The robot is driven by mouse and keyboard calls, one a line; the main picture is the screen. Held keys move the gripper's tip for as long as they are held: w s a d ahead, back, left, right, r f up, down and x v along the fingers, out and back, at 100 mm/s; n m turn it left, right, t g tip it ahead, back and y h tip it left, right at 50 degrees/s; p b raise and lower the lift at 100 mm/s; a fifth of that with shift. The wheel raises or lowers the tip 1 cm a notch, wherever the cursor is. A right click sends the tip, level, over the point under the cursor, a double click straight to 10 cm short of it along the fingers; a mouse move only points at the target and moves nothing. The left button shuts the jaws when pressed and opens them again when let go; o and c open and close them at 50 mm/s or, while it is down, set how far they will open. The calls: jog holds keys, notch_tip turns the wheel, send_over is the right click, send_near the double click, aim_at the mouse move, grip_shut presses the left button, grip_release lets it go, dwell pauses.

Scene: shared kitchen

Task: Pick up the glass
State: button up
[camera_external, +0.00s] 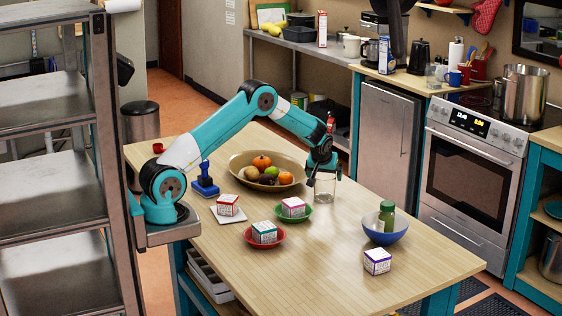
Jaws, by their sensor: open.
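A clear glass (325,190) stands upright on the wooden table, right of the fruit bowl. My gripper (323,178) points down at the top of the glass, with its fingers by the rim. The gripper is open. At this size I cannot tell whether the fingers touch the glass or whether one finger is inside it.
A wide bowl of fruit (240,164) is close on the left. Small boxes sit on a green plate (304,217), a red plate (273,240) and a white plate (238,217). A blue bowl (385,236) holds a green jar.

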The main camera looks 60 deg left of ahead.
jog(key=shift+x, duration=1.3)
jog(key=shift+r, duration=0.1)
jog(key=c, duration=1.2)
